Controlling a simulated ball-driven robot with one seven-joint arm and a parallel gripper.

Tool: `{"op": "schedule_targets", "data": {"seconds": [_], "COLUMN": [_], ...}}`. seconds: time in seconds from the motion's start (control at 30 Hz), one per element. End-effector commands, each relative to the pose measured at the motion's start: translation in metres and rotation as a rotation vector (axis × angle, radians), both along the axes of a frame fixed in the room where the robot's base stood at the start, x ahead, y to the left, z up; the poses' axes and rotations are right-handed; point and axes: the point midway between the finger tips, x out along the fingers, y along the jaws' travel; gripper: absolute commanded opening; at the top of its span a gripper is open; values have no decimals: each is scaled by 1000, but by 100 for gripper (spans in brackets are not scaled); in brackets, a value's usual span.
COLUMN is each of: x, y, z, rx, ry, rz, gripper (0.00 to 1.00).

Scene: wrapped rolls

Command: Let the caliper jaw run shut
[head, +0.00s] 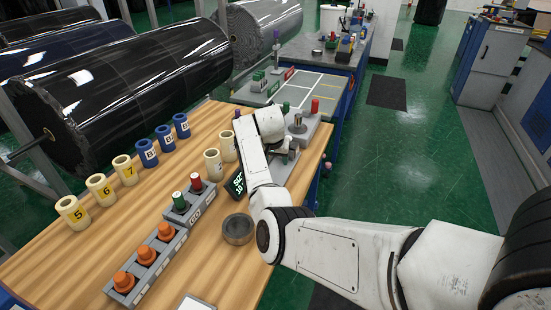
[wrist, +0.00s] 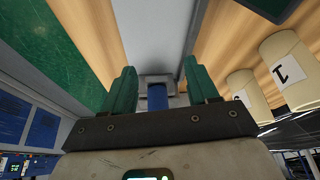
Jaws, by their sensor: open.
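My gripper (wrist: 158,68) is open, its two green fingers spread apart in the wrist view. A blue upright piece (wrist: 157,97) shows between the fingers, against a grey fixture (wrist: 152,30); I cannot tell whether the fingers touch it. In the head view the grey fixture (head: 301,128) stands at the table's far right edge, with a silver knob and a red and a green post by it. It may carry the caliper jaw, but my arm hides much of it and my fingertips. A dark digital readout (head: 237,183) stands to its left.
Cream rings (head: 73,211) and blue rings (head: 165,138) stand on the wooden table (head: 215,265). A grey ring (head: 237,229) lies near my arm. A grey rack (head: 147,265) holds orange pieces. Large wrapped rolls (head: 130,85) lie behind. Green floor is open at the right.

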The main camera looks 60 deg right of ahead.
Motion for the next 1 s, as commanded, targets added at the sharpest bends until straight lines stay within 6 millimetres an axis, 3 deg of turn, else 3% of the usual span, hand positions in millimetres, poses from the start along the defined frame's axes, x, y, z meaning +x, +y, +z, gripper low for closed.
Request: {"op": "schedule_targets", "data": {"seconds": [0.23, 0.7, 1.0], "x": [-1, -9, -11], "y": [6, 37, 41], "z": [17, 90, 100], "rx": [-4, -1, 0], "ry": [-2, -2, 0], "rz": [1, 1, 1], "gripper": [59, 59, 59]}}
